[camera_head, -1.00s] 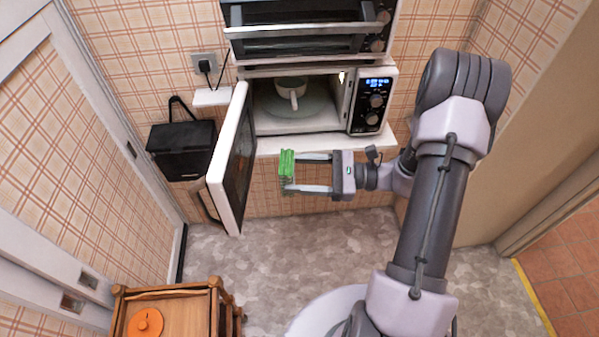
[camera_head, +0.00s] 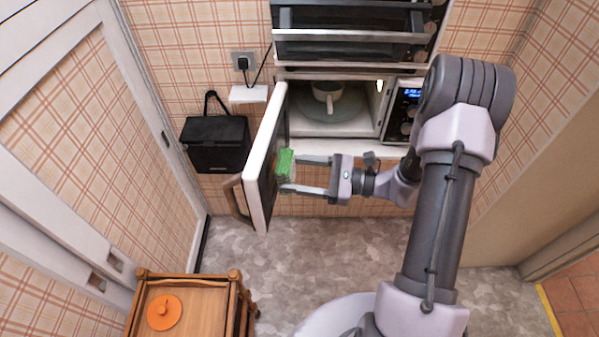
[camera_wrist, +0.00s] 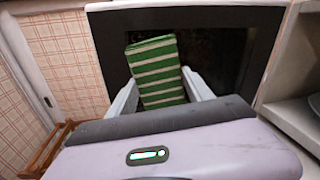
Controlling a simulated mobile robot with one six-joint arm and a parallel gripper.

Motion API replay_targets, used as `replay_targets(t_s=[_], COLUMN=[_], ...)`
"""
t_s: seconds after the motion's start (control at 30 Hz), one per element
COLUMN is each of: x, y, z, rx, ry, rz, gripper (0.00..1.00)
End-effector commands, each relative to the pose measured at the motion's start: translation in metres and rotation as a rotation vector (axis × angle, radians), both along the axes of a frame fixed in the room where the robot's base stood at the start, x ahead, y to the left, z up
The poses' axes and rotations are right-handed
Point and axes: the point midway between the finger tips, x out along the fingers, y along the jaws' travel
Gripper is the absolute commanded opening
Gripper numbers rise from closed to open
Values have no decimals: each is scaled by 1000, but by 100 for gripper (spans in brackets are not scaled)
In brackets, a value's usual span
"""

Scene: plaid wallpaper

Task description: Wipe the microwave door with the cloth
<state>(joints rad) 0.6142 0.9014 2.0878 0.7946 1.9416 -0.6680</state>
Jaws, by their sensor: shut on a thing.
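The microwave (camera_head: 340,138) stands on a white shelf with its door (camera_head: 262,165) swung wide open to the left. My gripper (camera_head: 287,172) is shut on a green cloth (camera_head: 285,163) at the inner face of the door. In the wrist view the cloth (camera_wrist: 157,72) is a folded green block with pale stripes between my two fingers, in front of the dark door panel (camera_wrist: 228,60). The cloth looks very close to the panel; I cannot tell if it touches.
A white cup (camera_head: 327,95) sits on the turntable inside the microwave. An oven (camera_head: 350,35) is above it. A black bag (camera_head: 217,142) hangs on the wall left of the door. A wooden cart (camera_head: 200,305) with an orange lid-like disc (camera_head: 164,312) stands at the lower left. The grey floor between is clear.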

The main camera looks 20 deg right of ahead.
Motion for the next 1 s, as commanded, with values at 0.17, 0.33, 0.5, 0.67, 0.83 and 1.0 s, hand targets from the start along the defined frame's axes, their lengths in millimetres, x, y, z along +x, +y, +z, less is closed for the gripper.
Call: replay_targets(t_s=[0.17, 0.33, 0.5, 0.67, 0.83, 1.0], x=[0, 1, 2, 4, 6, 7], y=[0, 2, 4, 8, 11, 13], z=[0, 0, 0, 0, 0, 0], rx=[0, 0, 0, 0, 0, 0], ry=[0, 0, 0, 0, 0, 0], rz=[0, 0, 0, 1, 0, 0], gripper=[27, 27, 27, 27, 27, 27])
